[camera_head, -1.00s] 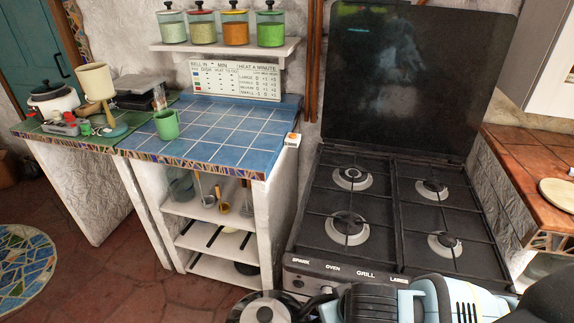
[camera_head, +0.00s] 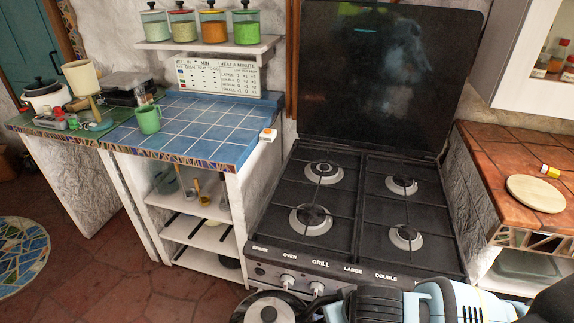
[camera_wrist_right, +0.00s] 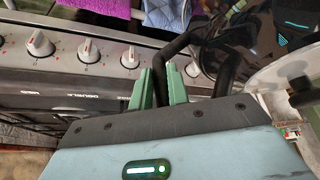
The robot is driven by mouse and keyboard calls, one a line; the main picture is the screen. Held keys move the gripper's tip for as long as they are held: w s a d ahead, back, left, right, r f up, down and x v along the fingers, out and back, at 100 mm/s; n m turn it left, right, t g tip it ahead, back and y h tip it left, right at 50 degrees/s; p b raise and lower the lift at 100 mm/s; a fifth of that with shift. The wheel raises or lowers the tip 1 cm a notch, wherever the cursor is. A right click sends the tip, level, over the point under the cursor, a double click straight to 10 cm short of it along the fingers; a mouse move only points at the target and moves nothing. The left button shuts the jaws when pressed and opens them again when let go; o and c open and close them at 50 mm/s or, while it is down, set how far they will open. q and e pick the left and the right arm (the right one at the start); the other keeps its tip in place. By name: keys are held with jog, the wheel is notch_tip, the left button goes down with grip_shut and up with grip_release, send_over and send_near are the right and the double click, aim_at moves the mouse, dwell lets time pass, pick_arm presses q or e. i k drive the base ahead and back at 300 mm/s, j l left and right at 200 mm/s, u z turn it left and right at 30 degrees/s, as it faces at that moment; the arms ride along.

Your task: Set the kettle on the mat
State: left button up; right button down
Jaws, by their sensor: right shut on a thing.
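My right gripper (camera_wrist_right: 161,82) is shut on the black handle of the kettle (camera_wrist_right: 213,62) in the right wrist view. In the head view the kettle (camera_head: 268,311) shows only by its round lid and dark rim at the bottom edge, in front of the stove; its lower body is cut off. My right arm reaches in there from the right. A flat round pale board (camera_head: 535,193) lies on the orange-tiled counter at the right. It may be the mat; no other mat is clear on the counters. My left gripper is out of view.
The black stove (camera_head: 355,220) with its raised lid stands between the kettle and the wall. A small yellow-capped jar (camera_head: 550,171) lies behind the board. The blue-tiled counter (camera_head: 200,130) at left holds a green mug (camera_head: 148,119).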

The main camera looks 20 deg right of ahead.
aim_at(541, 197)
jog(key=k+l, duration=0.15)
jog(key=l, duration=0.25)
jog(key=k+l, duration=0.15)
jog(key=l, duration=0.25)
jog(key=k+l, duration=0.15)
jog(key=l, duration=0.25)
jog(key=k+l, duration=0.2)
jog(key=l, duration=0.2)
jog(key=k+l, duration=0.1)
jog(key=l, duration=0.35)
jog(key=k+l, duration=0.1)
jog(key=l, duration=0.35)
jog(key=k+l, duration=0.1)
jog(key=l, duration=0.4)
